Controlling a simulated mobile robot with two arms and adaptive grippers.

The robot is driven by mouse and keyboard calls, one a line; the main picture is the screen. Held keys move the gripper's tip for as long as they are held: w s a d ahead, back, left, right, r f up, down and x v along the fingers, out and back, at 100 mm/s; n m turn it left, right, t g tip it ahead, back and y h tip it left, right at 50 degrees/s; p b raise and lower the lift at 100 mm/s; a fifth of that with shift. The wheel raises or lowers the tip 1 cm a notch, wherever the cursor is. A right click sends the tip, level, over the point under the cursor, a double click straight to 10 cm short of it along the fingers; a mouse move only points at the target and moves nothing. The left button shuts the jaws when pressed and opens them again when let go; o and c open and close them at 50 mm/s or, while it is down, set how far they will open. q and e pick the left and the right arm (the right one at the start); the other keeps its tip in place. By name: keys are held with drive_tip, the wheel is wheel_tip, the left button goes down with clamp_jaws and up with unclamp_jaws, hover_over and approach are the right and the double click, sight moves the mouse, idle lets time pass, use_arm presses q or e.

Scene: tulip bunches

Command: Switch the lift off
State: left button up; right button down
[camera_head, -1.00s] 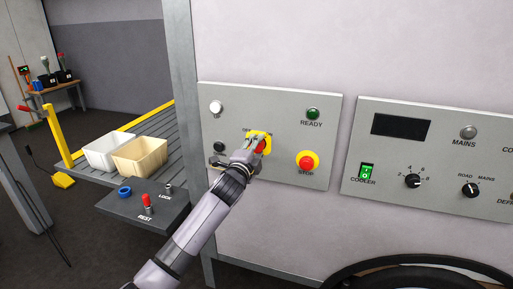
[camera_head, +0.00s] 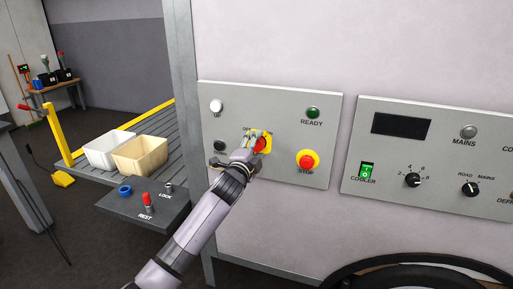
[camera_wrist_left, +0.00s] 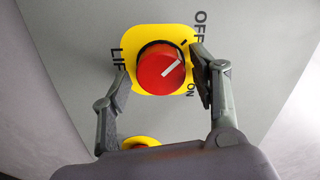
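The lift switch (camera_wrist_left: 160,70) is a round red knob with a white pointer line on a yellow plate. The pointer slants to the upper right, between the OFF and ON words. In the head view the switch (camera_head: 263,144) is partly hidden by my left gripper (camera_head: 254,139). The left gripper's fingers (camera_wrist_left: 160,72) stand open on either side of the knob, with a visible gap at each side. My right gripper is not in view.
On the same grey panel (camera_head: 325,120) are a white button (camera_head: 216,107), a dark button (camera_head: 219,146), a green READY lamp (camera_head: 313,113) and a red STOP button (camera_head: 307,160). A control box (camera_head: 150,209) and two bins (camera_head: 140,157) are at left.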

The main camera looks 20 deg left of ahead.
use_arm(q)
drive_tip(key=s, duration=1.2)
drive_tip(key=shift+a, duration=0.2)
